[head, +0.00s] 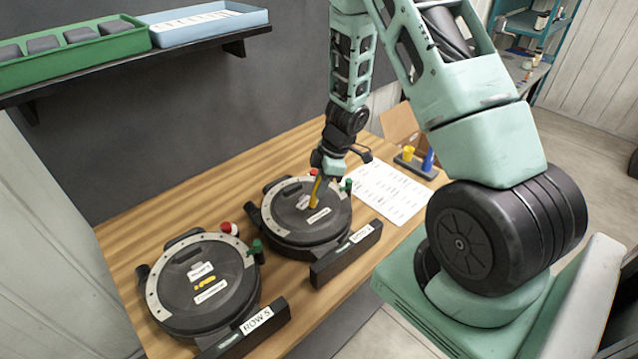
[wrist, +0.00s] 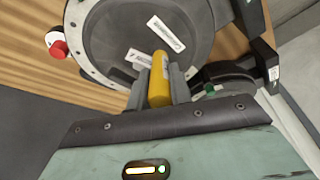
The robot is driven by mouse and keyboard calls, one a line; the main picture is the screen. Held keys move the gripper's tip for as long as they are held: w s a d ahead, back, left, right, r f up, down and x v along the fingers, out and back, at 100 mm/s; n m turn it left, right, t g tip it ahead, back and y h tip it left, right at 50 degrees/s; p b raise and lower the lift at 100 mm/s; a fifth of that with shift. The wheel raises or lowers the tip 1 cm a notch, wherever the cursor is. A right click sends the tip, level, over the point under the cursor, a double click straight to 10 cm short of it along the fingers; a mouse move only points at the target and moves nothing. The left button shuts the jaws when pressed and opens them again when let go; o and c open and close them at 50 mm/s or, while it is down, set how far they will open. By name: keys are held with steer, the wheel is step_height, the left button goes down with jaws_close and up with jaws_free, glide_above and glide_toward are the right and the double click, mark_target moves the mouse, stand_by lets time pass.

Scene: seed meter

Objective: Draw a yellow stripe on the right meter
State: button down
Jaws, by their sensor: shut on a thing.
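The right meter (head: 281,222) is a dark round disc with a pale rim, white labels, a red knob and a green knob. My gripper (head: 322,172) is shut on a yellow marker (head: 314,192), which points down at this meter's face. The wrist view shows the marker (wrist: 159,88) between the fingers (wrist: 157,84), over the meter's disc (wrist: 110,35) beside a label. I cannot tell whether the tip touches the face, and I see no yellow stripe there. The left meter (head: 180,293) has a short yellow stripe between its two labels.
A holder (head: 415,168) with a yellow item and a blue marker (head: 428,160) stands behind a printed sheet (head: 388,192) on the wooden table. A wall shelf (head: 200,52) carries a green tray (head: 75,60) and a blue tray (head: 205,34). Dark name blocks front both meters.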

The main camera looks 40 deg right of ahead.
steer(key=shift+d+p, duration=1.7)
steer(key=shift+p, duration=0.5)
stand_by(1.6)
step_height(320, 180, up, 6)
steer(key=p, duration=0.3)
steer(key=shift+p, duration=0.3)
stand_by(0.4)
stand_by(0.4)
